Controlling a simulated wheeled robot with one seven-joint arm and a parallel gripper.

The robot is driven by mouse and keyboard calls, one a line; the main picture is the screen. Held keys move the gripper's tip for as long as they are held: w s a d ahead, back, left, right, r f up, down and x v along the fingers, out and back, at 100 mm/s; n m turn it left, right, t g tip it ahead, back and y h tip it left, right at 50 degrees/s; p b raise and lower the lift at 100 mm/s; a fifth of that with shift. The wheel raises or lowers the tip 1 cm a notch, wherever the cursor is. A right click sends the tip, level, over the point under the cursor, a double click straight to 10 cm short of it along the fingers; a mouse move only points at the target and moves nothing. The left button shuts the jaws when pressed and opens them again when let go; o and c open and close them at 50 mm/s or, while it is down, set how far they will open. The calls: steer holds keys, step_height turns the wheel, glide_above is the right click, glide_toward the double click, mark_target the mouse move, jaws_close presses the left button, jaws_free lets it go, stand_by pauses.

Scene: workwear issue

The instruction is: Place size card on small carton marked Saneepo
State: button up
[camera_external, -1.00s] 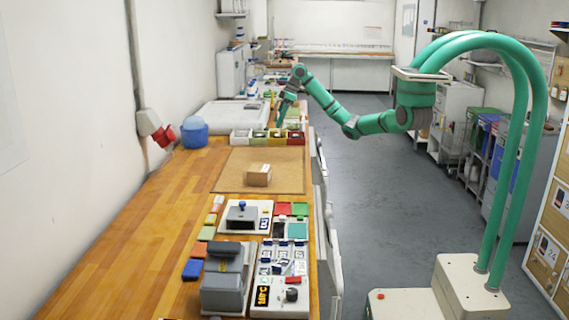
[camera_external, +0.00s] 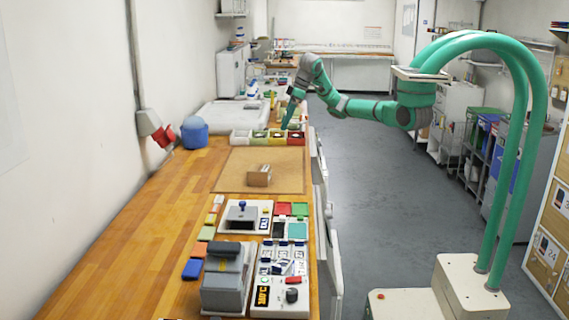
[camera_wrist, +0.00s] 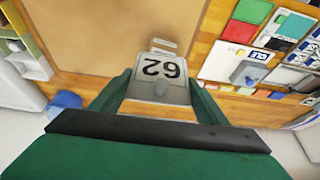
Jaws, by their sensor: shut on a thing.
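My gripper (camera_wrist: 158,92) is shut on a pale size card (camera_wrist: 161,68) with large black digits, held between its two green fingers in the wrist view. In the external view my gripper (camera_external: 286,126) is over the right part of the row of small bins, beyond the brown mat; the card cannot be made out there. A small brown carton (camera_external: 259,177) stands on the mat, nearer the camera than my gripper and apart from it. Its marking is too small to read. I cannot make out the carton clearly in the wrist view; the card may hide it.
The brown mat (camera_external: 233,169) is otherwise bare. The row of bins (camera_external: 241,138) lies along its far edge. A blue rounded container (camera_external: 195,133) stands by the wall. Grey equipment (camera_external: 226,278) and a stamp-like device (camera_external: 243,213) stand nearer. The left of the table is clear.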

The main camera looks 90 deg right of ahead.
steer(key=shift+w+a+f, duration=0.15)
steer(key=shift+w+f, duration=1.9)
steer(key=shift+f, duration=0.15)
steer(key=shift+w+a+f, duration=0.15)
steer(key=shift+w+f, duration=1.95)
steer(key=shift+f, duration=0.15)
steer(key=shift+w+a+f, duration=0.15)
steer(key=shift+w+f, duration=1.9)
steer(key=shift+f, duration=0.15)
steer(key=shift+f, duration=0.1)
steer(key=o, duration=1.2)
steer(key=v, duration=1.2)
